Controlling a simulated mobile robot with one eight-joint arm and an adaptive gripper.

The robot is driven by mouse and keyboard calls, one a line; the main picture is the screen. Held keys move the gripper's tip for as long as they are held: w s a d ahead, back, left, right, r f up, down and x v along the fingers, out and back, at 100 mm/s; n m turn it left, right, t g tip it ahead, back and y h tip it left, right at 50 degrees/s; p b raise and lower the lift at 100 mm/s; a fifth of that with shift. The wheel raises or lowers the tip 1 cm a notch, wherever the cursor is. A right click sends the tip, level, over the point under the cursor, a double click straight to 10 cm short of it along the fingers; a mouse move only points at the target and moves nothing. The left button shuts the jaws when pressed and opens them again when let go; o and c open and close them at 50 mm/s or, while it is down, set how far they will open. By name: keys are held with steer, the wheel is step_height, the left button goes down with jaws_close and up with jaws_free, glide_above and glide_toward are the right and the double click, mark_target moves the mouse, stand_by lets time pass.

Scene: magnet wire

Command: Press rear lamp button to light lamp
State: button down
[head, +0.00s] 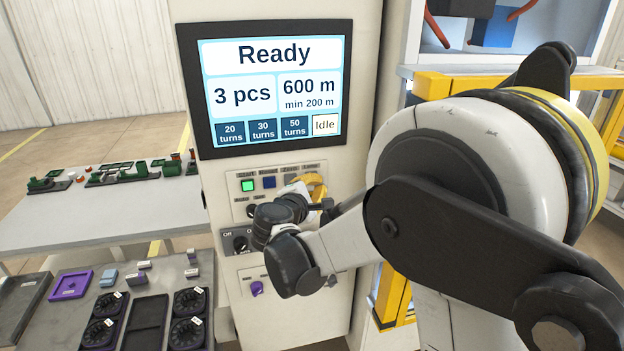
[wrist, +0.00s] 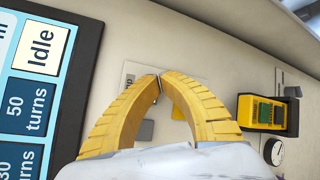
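The control panel (head: 268,186) below the screen has a row of small labelled buttons. The right end of the row is largely hidden by my gripper (head: 318,181). In the wrist view, my gripper (wrist: 160,76) has its yellow fingers bowed and their tips together, with nothing held. A grey button (wrist: 145,130) and part of a yellow patch, perhaps the lamp button (wrist: 178,113), show between the fingers. A label ending in "p" is beside the tips. Contact cannot be told.
The screen (head: 274,82) above reads Ready and Idle. A yellow device (wrist: 267,112) and a round dial (wrist: 274,152) are at the right of the wrist view. Knobs, including a purple one (head: 257,288), sit lower. Benches with parts (head: 110,222) stand left; a yellow frame (head: 392,300) right.

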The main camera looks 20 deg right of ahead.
steer(key=s, duration=0.6)
stand_by(0.5)
